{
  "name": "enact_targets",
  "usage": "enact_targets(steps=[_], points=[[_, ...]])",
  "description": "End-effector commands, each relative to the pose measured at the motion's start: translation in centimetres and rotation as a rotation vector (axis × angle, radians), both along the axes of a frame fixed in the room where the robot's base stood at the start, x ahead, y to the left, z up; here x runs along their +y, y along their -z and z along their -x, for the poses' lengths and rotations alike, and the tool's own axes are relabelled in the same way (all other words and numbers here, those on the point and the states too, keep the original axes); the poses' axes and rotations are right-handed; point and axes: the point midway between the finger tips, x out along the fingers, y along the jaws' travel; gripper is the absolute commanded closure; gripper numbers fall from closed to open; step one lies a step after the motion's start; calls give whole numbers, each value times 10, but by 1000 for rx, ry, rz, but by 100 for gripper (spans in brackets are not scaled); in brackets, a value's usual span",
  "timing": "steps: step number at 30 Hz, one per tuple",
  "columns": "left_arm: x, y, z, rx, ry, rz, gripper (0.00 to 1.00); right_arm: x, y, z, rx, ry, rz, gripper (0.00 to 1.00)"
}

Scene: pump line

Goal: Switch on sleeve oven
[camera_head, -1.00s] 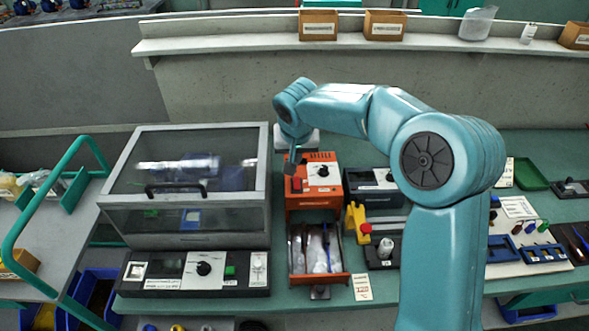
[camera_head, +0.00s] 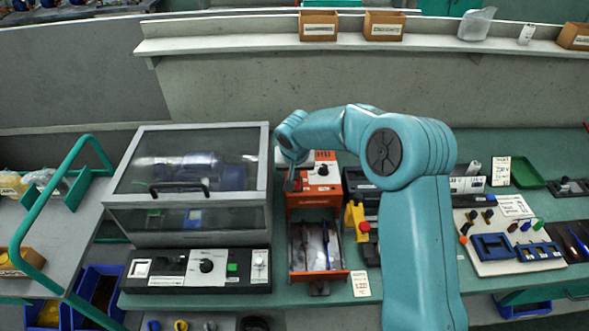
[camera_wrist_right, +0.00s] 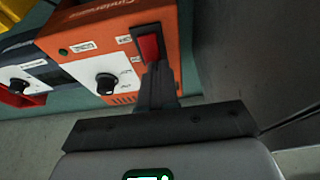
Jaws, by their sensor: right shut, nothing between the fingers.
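The orange box with a dial, which I take for the sleeve oven (camera_head: 328,185), stands mid-bench; its printed name is not readable. In the right wrist view the orange box (camera_wrist_right: 95,38) shows a white-faced dial (camera_wrist_right: 105,83) and a red rocker switch (camera_wrist_right: 149,46) in a dark frame. My right gripper (camera_head: 291,184) is at the left of the box's front. Its fingers (camera_wrist_right: 157,72) are shut and empty, with the tips at the red switch, covering its lower part in the wrist view. I cannot tell whether they touch or press it. My left gripper is out of view.
A glass-lidded grey cabinet (camera_head: 190,215) stands close left of the box. An open orange tray (camera_head: 320,278) lies in front. A yellow part with a red knob (camera_head: 362,228) stands at right. A dark unit (camera_head: 366,186) sits behind my right arm.

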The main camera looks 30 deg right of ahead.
Motion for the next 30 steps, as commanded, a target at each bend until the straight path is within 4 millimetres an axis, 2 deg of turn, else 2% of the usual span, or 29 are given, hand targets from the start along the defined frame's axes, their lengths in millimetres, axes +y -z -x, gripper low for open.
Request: enact_targets(steps=[2,4,11,21,30], points=[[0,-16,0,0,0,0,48,-1,-2,-1,41,3,-24,100],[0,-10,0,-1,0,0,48,0,4,0,42,0,-25,100],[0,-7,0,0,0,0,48,1,5,2,43,0,-24,100],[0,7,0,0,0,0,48,8,4,14,45,0,-25,100],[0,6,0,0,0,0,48,8,0,14,42,-1,-24,100]])
